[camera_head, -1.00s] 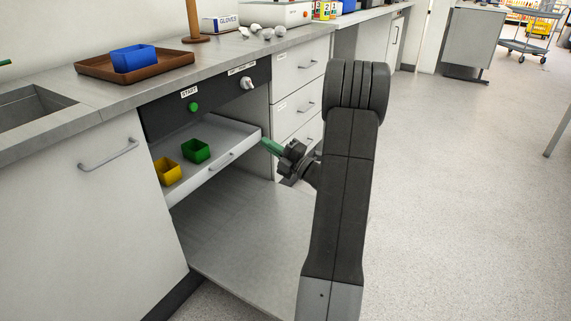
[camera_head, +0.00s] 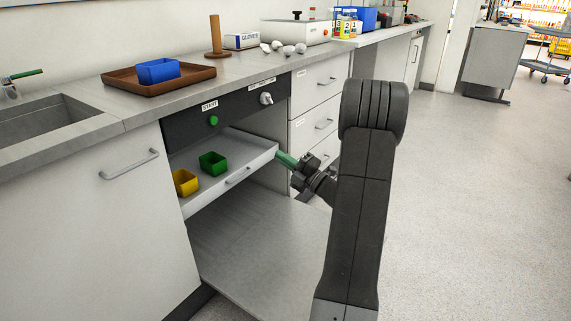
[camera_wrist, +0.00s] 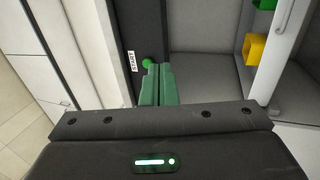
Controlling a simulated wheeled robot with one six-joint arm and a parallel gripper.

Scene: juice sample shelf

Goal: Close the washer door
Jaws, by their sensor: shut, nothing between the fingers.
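The washer has a dark front panel (camera_head: 235,110) with a START label, a green button (camera_head: 213,121) and a pale knob (camera_head: 266,98). Its door (camera_head: 265,235) seems to be the grey panel lying folded down low in front, open. A white rack (camera_head: 225,180) is pulled out above it, holding a green bin (camera_head: 212,163) and a yellow bin (camera_head: 185,182). My gripper (camera_head: 280,156) is shut and empty by the rack's right front corner; contact cannot be told. In the wrist view its green fingers (camera_wrist: 159,84) are together, and the green button (camera_wrist: 147,63) appears just beyond them.
A counter above holds a brown tray (camera_head: 120,83) with a blue bin (camera_head: 158,70). A cabinet door with a handle (camera_head: 130,165) is on the left, and white drawers (camera_head: 318,120) are on the right. The floor (camera_head: 470,200) at right is open.

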